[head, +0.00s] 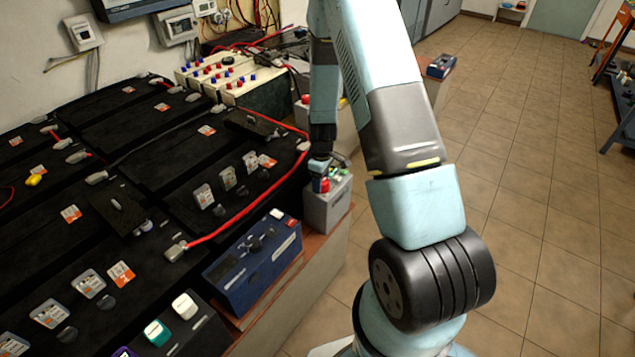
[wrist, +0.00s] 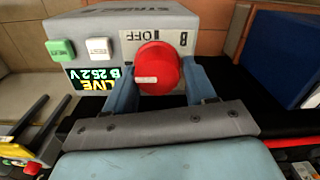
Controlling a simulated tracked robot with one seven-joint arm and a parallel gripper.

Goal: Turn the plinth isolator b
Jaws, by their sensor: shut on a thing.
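The isolator is a grey box (wrist: 213,18) with a red round knob (wrist: 158,65), a label reading OFF and B, and a lit display (wrist: 93,77) reading LIVE, B and 25.2 V. A green button (wrist: 60,48) and a white button (wrist: 99,47) are beside the knob. A pale mark shows on the knob, toward its left lower part in the wrist view. My gripper (wrist: 160,85) is shut on the knob, one finger on each side. In the head view the grey box (head: 328,208) stands at the plinth's far corner, with my gripper (head: 320,168) above it, pointing down.
A blue battery unit (head: 252,262) stands nearer on the plinth edge. Black battery blocks (head: 150,135) with red cables fill the left. Another red-topped thing (head: 305,99) is partly hidden behind my arm. The tiled floor (head: 520,200) on the right is clear.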

